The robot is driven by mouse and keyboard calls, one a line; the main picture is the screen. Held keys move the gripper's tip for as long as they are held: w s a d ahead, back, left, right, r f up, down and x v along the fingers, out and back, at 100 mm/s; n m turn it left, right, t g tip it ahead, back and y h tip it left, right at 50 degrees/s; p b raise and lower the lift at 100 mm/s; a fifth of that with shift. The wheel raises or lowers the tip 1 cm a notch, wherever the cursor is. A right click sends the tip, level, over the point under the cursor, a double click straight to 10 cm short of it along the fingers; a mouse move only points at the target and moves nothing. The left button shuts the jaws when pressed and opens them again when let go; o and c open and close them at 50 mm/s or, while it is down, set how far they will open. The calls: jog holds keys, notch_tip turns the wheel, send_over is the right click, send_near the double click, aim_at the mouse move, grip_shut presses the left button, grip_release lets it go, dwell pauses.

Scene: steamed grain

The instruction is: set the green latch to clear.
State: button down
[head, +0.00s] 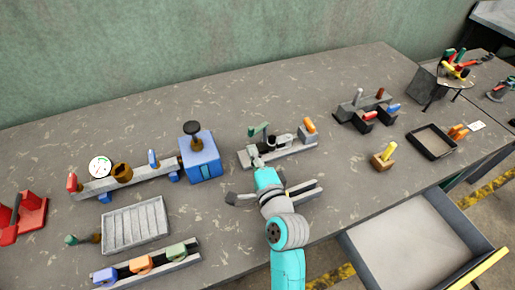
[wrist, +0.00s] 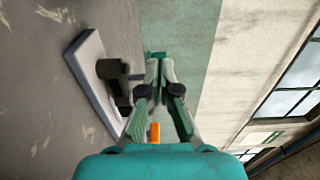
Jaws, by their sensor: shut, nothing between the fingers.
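The green latch (head: 258,130) is a small green lever on a grey fixture plate (head: 290,152) in the middle of the table. A black and light clamp part and an orange-topped block stand on the same plate. My gripper (head: 256,161) is at the front edge of this plate, just in front of the latch, with its fingers shut and empty. In the wrist view the fingertips (wrist: 159,66) are together beside the plate (wrist: 92,75). A bit of green (wrist: 155,54) shows just past the tips, partly hidden by them. I cannot tell whether they touch it.
The orange block (head: 308,127) stands at the plate's right end. A blue box (head: 200,155) with a dark knob is to the left. A dark rack with coloured pegs (head: 362,112) is to the right. An open drawer (head: 415,245) juts out at front right. Bare table lies behind the plate.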

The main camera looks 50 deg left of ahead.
jog(key=s, duration=0.5)
jog(key=s+d, duration=0.1)
jog(key=s, duration=0.1)
jog(key=shift+s, duration=0.3)
dwell(0.3)
